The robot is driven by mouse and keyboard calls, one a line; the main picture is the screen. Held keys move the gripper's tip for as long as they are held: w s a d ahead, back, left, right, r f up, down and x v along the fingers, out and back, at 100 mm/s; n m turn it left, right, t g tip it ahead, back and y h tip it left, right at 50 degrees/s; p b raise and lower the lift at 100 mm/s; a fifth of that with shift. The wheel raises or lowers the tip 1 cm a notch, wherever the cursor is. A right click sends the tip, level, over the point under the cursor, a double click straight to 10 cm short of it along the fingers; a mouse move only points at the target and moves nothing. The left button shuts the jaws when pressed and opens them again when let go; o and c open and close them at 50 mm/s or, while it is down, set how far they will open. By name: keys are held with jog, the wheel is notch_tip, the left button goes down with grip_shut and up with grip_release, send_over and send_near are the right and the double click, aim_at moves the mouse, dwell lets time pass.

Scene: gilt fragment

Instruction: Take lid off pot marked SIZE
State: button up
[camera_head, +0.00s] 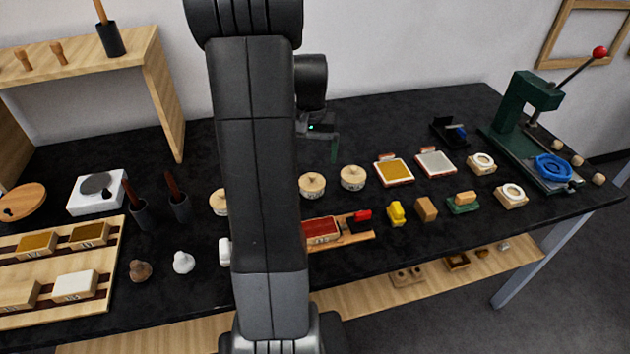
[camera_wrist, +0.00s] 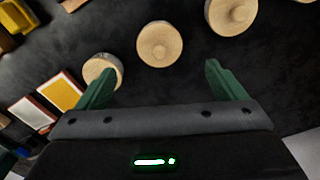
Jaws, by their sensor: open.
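Round pale wooden pots with knobbed lids stand in a row on the black bench. In the head view, one pot (camera_head: 352,177) is right of my arm, another (camera_head: 312,185) is beside it, and a third (camera_head: 219,202) is partly hidden by my arm. The wrist view shows a left pot (camera_wrist: 103,68), a middle pot (camera_wrist: 160,44) and a right pot (camera_wrist: 231,15), all with lids on. No SIZE marking is readable. My gripper (camera_wrist: 160,72) is open and empty, its green fingers above the bench, apart from the pots. The left finger overlaps the left pot in view.
Gold and white square pads (camera_head: 394,171) lie right of the pots. A red block (camera_head: 321,230) on a wooden board, a yellow piece (camera_head: 396,212) and a wooden block (camera_head: 426,209) stand in front. A green press (camera_head: 524,105) stands far right.

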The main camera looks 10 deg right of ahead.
aim_at(312, 175)
jog(key=shift+w+d+f+p, duration=0.1)
jog(key=shift+f+p, duration=0.5)
jog(key=shift+f, duration=3.65)
jog(key=c, duration=1.1)
